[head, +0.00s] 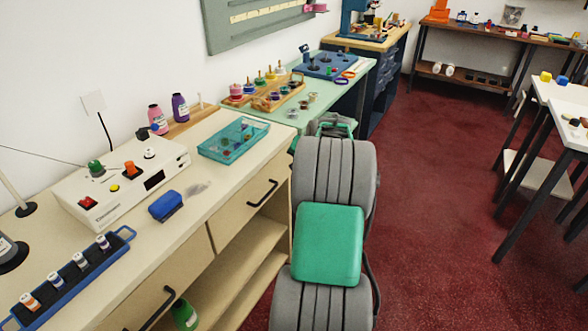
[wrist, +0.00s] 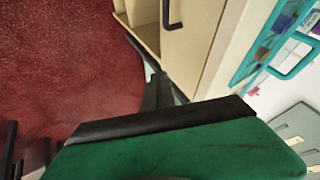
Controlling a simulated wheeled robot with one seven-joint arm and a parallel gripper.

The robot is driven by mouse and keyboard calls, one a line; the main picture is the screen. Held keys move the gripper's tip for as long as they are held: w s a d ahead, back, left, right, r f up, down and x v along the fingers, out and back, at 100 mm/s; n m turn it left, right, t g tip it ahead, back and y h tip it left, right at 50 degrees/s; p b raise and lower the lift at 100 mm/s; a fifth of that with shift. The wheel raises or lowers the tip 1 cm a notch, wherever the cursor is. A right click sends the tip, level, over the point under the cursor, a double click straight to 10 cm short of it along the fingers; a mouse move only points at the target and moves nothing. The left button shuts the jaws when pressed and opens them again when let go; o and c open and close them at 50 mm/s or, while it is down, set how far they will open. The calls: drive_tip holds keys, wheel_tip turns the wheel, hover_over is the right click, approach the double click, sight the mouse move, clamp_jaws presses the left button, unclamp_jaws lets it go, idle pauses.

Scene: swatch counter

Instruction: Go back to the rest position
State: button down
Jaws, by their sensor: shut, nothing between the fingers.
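My gripper shows in the wrist view (wrist: 158,92), its dark fingers together beyond the black-edged green hand. Nothing is between the fingers. In the head view my grey and green arm stretches away from me beside the counter, and it largely hides the gripper. The cream counter (head: 222,192) stands to the left of the arm. In the wrist view the fingers show over the floor, close to the counter's drawer front (wrist: 190,45) in the picture; the exact gap cannot be told.
On the counter are a teal tray (head: 207,150), a blue brush-like block (head: 165,206), a white device (head: 85,201) and a blue rack of small bottles (head: 68,277). A mint table (head: 325,101) stands beyond. Red floor (head: 430,200) is open to the right, before white tables (head: 570,125).

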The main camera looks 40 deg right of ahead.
drive_tip(key=a+r+n+g+y+p, duration=0.1)
drive_tip(key=a+r+n+p, duration=0.3)
drive_tip(key=a, duration=0.9)
drive_tip(key=a+r+n+y+p, duration=0.1)
drive_tip(key=a+r+n, duration=0.35)
drive_tip(key=a, duration=0.85)
drive_tip(key=s+a+r+n+g+p, duration=0.1)
drive_tip(key=s+a+n, duration=0.1)
drive_tip(key=s+a, duration=0.6)
drive_tip(key=s+a+r+n+g+y+p, duration=0.1)
drive_tip(key=s+a+r+n+p, duration=0.1)
drive_tip(key=s+a, duration=0.7)
drive_tip(key=shift+a+n+g, duration=0.3)
drive_tip(key=shift+a+n, duration=0.45)
drive_tip(key=shift+a, duration=0.45)
drive_tip(key=shift+r, duration=0.15)
